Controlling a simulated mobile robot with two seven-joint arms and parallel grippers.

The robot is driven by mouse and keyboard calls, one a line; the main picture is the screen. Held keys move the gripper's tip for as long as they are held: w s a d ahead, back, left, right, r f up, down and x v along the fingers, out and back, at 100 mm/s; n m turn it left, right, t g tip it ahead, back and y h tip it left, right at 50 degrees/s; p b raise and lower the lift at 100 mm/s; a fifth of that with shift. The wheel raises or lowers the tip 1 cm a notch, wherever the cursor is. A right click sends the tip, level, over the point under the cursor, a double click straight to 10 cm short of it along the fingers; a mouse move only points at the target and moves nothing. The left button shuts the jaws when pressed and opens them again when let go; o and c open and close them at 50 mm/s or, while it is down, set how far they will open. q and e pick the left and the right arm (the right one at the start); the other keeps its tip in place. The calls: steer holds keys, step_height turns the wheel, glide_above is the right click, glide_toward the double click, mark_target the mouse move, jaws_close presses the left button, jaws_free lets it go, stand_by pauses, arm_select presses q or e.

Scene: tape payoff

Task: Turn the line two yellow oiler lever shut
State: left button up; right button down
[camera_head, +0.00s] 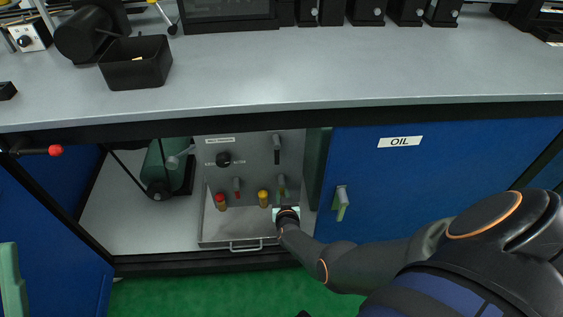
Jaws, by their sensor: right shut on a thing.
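A grey panel (241,151) stands in the open bay under the bench. Low on it are a red-capped oiler (221,203) with a small red lever (237,188) and a yellow-capped oiler (263,199). A small yellow-green lever (281,184) hangs down to the right of the yellow cap. My right gripper (287,210) is at the panel's lower right, just below the visible part of this lever. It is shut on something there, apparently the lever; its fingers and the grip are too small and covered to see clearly. My left gripper is out of view.
The panel also bears a black knob (223,159) and a dark upper lever (277,148). A green motor (168,168) is at the left. The grey benchtop (300,70) overhangs the bay.

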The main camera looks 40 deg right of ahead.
stand_by(0.5)
steer(key=c, duration=0.8)
jaws_free()
